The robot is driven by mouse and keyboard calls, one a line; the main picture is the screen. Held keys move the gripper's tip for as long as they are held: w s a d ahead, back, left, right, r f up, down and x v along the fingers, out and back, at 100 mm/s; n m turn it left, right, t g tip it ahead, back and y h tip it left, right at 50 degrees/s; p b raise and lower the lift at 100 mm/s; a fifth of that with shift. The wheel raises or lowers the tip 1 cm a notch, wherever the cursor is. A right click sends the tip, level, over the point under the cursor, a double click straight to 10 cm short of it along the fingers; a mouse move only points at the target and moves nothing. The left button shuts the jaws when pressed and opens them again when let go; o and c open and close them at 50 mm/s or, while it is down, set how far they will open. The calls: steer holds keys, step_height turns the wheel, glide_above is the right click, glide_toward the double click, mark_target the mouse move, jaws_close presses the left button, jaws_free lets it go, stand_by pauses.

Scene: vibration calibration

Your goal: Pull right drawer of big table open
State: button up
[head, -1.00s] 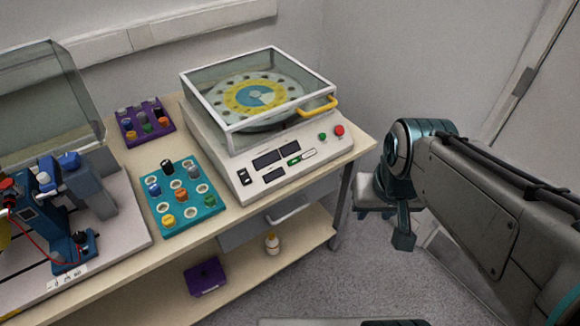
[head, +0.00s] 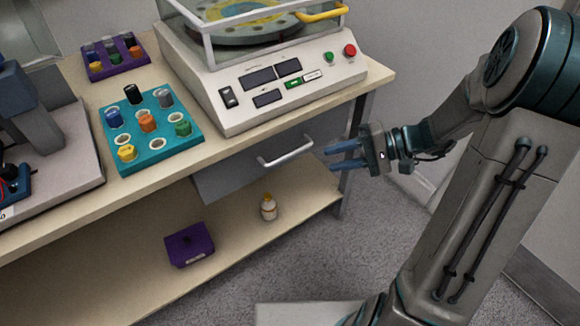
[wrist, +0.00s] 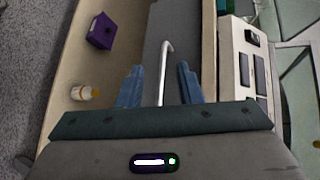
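The right drawer (head: 232,174) of the big table (head: 370,86) is a grey box under the tabletop. Its silver bar handle (head: 286,153) faces the front. My gripper (head: 334,157) is to the right of the handle in the head view, with its blue fingers apart and pointing at it. In the wrist view the handle (wrist: 163,75) runs up the picture between the two open fingers (wrist: 158,85). The near end of the handle lies in the gap. I see no finger pressed on it.
A white machine with a glass cover (head: 260,75) stands on the tabletop above the drawer. A teal rack (head: 190,139) and a purple rack (head: 90,72) are to its left. A purple box (head: 190,245) and a small bottle (head: 268,208) are on the lower shelf.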

mark_target(290, 154)
steer(key=w+d+f+t+y+b, duration=0.2)
steer(key=w+f, duration=0.2)
steer(key=shift+m, duration=0.5)
steer(key=b+x, duration=0.1)
steer(key=x, duration=0.5)
steer(key=b+x, duration=0.1)
steer(key=x, duration=0.6)
steer(key=shift+w+a+r+b, duration=0.1)
steer(key=shift+r+b, duration=0.15)
steer(key=shift+b, duration=0.1)
jaws_close()
